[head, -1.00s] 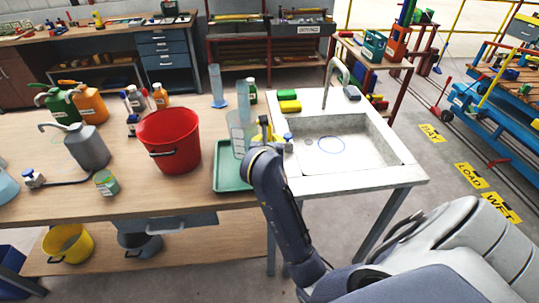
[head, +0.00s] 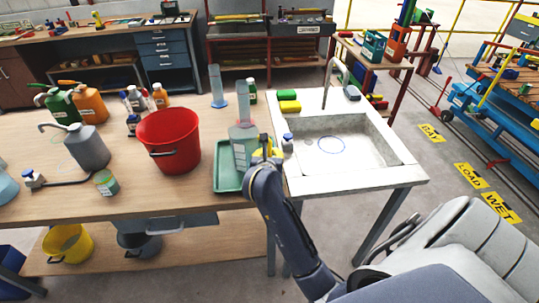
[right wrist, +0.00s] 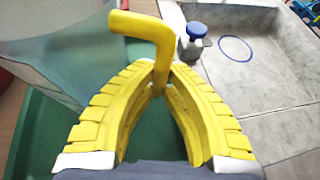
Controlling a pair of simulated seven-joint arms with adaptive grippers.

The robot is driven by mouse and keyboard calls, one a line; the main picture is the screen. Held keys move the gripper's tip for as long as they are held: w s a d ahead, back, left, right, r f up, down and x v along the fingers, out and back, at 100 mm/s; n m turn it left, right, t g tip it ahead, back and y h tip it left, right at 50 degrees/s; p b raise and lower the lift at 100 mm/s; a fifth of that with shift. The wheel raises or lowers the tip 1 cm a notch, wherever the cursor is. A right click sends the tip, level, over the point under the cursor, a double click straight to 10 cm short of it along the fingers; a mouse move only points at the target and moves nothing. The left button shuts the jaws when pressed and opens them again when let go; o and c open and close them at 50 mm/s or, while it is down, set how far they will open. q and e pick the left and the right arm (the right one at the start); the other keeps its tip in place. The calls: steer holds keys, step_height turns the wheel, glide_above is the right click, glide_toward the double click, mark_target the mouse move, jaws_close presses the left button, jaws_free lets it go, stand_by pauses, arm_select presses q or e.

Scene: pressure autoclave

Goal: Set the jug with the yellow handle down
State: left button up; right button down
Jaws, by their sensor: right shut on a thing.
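The jug (head: 240,146) is a translucent grey-green vessel with a yellow handle, and it looks upright over the green tray (head: 228,184). The jug's clear wall fills the upper left of the right wrist view (right wrist: 75,45). My right gripper (head: 265,150) is at the jug's right side. Its yellow fingers are shut on the yellow handle (right wrist: 148,28), with the green tray below. I cannot tell whether the jug's base touches the tray. My left gripper is out of view.
A red bucket (head: 168,145) stands left of the tray. A blue-capped bottle (head: 287,143) stands close to the gripper's right, by the sink (head: 335,140). A tall blue-tinted cylinder (head: 217,88) and a small green bottle (head: 252,92) stand behind the jug.

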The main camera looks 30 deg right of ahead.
steer(key=c, duration=2)
jaws_free()
steer(key=shift+f, duration=0.15)
steer(key=o, duration=0.5)
steer(key=shift+c, duration=0.2)
steer(key=shift+r, duration=0.2)
steer(key=v, duration=1.2)
